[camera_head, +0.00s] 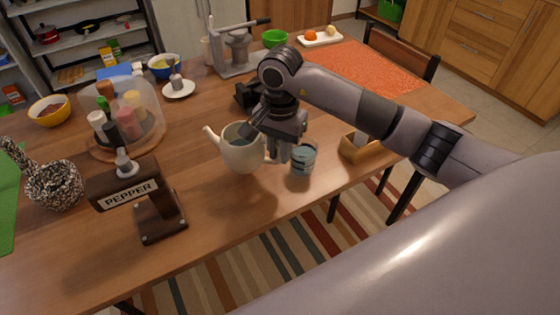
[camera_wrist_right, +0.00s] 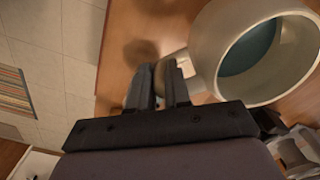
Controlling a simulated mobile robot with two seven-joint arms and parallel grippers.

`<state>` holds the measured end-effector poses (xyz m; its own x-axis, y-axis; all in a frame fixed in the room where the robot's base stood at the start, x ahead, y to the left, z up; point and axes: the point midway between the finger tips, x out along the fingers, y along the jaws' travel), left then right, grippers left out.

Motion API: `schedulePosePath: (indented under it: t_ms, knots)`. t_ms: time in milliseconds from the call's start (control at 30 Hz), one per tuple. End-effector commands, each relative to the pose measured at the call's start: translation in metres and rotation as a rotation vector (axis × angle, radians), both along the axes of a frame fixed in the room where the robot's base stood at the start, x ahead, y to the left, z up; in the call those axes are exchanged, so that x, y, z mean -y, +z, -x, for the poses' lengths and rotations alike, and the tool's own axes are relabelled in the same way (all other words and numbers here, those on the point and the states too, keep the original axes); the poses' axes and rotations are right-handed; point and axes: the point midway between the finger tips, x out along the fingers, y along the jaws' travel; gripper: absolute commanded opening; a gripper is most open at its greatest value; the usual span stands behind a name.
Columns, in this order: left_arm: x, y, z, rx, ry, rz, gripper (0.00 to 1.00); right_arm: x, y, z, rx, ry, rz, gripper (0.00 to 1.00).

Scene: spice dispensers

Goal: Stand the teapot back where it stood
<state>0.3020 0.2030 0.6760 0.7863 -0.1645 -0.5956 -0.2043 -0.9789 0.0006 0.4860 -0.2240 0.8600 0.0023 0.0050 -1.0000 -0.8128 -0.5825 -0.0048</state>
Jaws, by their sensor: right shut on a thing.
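The cream teapot (camera_head: 240,152) is near the middle of the table's front part, its spout pointing left and its top open. It looks upright; I cannot tell whether its base touches the table. My right gripper (camera_head: 277,152) is at its right side, shut on the handle. In the right wrist view the gripper (camera_wrist_right: 163,82) has the teapot's handle (camera_wrist_right: 192,72) between its fingers, and the teapot's open body (camera_wrist_right: 207,38) shows dark liquid inside. My left gripper is not in view.
A blue-grey tin (camera_head: 303,160) stands close to the right of the gripper. A wooden box (camera_head: 358,150) is further right. The pepper dispenser (camera_head: 140,195) and a clear dome (camera_head: 143,105) over jars are left. A grey dispenser stand (camera_head: 235,55) is behind.

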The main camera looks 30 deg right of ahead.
Motion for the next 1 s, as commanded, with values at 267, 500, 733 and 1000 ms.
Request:
schedulePosePath:
  t_ms: [267,500,733,1000]
  knots:
    - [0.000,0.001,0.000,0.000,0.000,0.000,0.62,-0.001,-0.034,0.000,-0.003,-0.001,-0.002,0.00]
    - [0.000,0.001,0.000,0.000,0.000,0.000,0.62,0.000,-0.041,0.000,0.003,0.000,-0.001,0.00]
    - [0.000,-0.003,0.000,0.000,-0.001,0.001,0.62,0.000,-0.047,0.000,-0.002,0.000,0.001,0.21]
    - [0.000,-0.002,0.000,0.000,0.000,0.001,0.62,0.000,-0.045,0.001,-0.002,0.000,0.001,0.43]
